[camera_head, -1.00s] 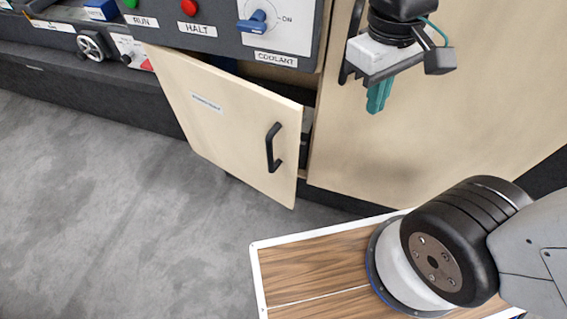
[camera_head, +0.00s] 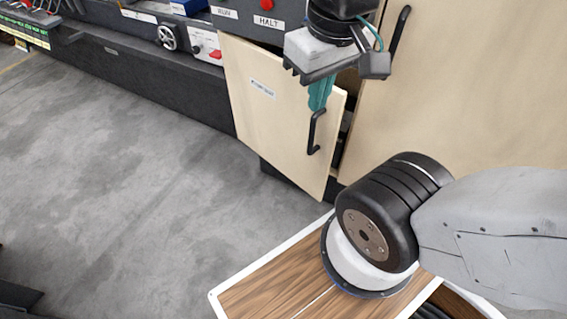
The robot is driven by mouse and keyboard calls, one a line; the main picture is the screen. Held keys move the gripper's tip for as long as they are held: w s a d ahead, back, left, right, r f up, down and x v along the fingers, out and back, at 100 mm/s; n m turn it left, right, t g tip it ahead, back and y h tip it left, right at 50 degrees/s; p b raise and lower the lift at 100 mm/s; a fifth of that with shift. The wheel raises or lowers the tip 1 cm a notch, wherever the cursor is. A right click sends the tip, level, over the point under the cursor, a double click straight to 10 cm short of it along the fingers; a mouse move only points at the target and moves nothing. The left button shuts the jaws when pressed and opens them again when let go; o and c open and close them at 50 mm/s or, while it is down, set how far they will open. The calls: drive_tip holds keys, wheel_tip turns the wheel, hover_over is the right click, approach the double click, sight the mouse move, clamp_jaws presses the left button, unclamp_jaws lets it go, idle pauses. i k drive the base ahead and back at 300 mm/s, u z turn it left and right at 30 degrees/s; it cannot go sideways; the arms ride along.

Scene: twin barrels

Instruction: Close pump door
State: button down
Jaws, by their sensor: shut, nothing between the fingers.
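The pump door (camera_head: 278,115) is a pale wooden panel with a small label and a black bar handle (camera_head: 315,132) near its right edge. It stands ajar, with a dark gap between its right edge and the cabinet. My gripper (camera_head: 319,97) has teal fingers, is shut and holds nothing. In the picture it overlaps the door's upper right part, just above the handle. I cannot tell whether it touches the door.
A control panel with a red HALT button (camera_head: 267,5) sits above the door. A large wooden cabinet panel (camera_head: 470,90) with a black handle is to the right. A handwheel (camera_head: 167,37) is at upper left. Grey floor (camera_head: 110,170) at left is clear.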

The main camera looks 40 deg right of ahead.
sight(272, 116)
drive_tip(key=u, duration=0.15)
drive_tip(key=k, duration=0.75)
drive_tip(key=z, duration=1.1)
drive_tip(key=i, duration=0.5)
drive_tip(key=u, duration=0.05)
